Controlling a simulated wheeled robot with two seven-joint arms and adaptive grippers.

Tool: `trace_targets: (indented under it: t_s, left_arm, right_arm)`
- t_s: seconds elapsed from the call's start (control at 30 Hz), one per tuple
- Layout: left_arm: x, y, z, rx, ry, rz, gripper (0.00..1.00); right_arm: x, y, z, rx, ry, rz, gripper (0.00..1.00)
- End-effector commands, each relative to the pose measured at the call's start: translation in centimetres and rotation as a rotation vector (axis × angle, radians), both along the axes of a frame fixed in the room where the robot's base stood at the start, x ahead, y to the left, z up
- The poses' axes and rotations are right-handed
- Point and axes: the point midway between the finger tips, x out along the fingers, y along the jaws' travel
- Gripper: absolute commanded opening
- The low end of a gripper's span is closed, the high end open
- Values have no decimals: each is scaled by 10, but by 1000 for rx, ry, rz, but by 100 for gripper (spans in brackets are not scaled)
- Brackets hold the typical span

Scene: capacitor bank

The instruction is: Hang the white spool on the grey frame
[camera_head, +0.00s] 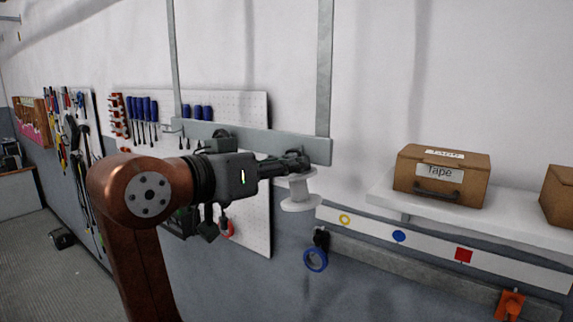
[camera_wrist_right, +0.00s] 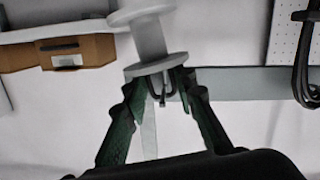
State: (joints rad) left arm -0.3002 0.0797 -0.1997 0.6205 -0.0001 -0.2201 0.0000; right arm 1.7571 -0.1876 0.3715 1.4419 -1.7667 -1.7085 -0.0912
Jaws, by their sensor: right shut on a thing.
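The white spool (camera_head: 300,190) is held below the fingertips of my right gripper (camera_head: 292,162), in front of the right end of the grey frame (camera_head: 318,150). In the right wrist view, the spool (camera_wrist_right: 150,40) lies just beyond the fingertips of the right gripper (camera_wrist_right: 162,84), which close at its near flange. A small dark loop (camera_wrist_right: 161,92) shows between the fingertips; I cannot tell whether it belongs to the spool or the frame. The frame (camera_wrist_right: 240,84) passes behind. Contact between spool and frame is unclear. My left gripper is not in view.
A tool pegboard (camera_head: 255,110) stands behind my right arm.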

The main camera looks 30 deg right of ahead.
Motion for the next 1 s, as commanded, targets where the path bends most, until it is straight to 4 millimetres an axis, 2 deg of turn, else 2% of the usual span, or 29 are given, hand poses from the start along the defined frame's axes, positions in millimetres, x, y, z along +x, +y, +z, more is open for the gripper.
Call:
trace_targets:
  t_s: [0.27,0.3,0.6,0.87,1.0]
  left_arm:
    - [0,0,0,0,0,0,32]
    - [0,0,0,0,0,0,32]
    - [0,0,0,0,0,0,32]
    - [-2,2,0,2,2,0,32]
    - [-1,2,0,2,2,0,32]
  right_arm:
    - [0,0,0,-1,0,0,0]
    - [0,0,0,-1,0,0,26]
    - [0,0,0,0,0,0,46]
    - [0,1,0,0,1,0,46]
    - [-3,11,2,-1,-1,2,46]
